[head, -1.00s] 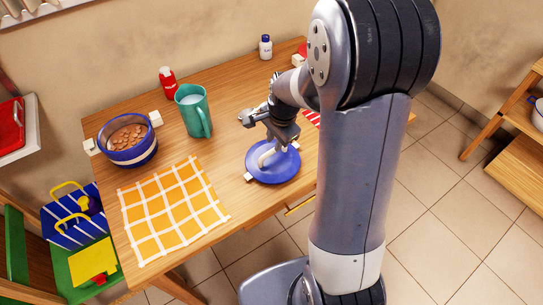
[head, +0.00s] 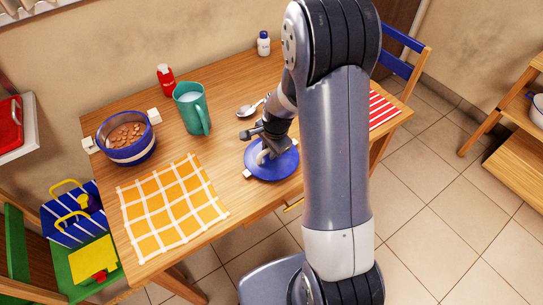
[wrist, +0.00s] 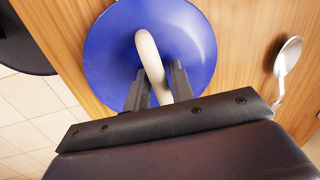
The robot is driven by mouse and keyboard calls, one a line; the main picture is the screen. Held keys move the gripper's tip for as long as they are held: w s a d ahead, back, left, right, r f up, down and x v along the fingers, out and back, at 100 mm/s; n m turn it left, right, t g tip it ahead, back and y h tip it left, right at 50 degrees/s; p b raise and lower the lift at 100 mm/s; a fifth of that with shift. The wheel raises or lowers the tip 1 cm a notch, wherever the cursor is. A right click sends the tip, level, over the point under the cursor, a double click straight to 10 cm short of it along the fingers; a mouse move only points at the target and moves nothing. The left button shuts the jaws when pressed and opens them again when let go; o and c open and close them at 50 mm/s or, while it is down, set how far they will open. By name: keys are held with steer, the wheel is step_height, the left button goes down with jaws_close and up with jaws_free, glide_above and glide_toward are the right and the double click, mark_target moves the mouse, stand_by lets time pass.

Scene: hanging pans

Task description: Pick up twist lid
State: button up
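The twist lid (head: 275,173) is a round blue disc with a pale, curved handle, lying flat near the table's front edge. In the wrist view, the lid (wrist: 105,50) fills the upper middle and its white handle (wrist: 148,48) arches toward me. My gripper (head: 259,147) is low over the lid in the head view. In the wrist view, the two dark fingers of my gripper (wrist: 160,85) stand apart on either side of the handle's near end. A gap shows beside the handle, so the fingers do not look closed on it. The handle's lower end is hidden.
On the wooden table (head: 230,105), a spoon (head: 250,110) lies just behind the lid. A teal pitcher (head: 191,110), a blue pot (head: 127,150), a red bottle (head: 165,80) and a white bottle (head: 263,44) stand farther back or left. An orange checked cloth (head: 172,210) lies at left.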

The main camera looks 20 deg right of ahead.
steer(key=shift+c, duration=0.3)
jaws_close()
step_height(320, 180, up, 10)
steer(key=shift+r, duration=0.1)
stand_by(0.3)
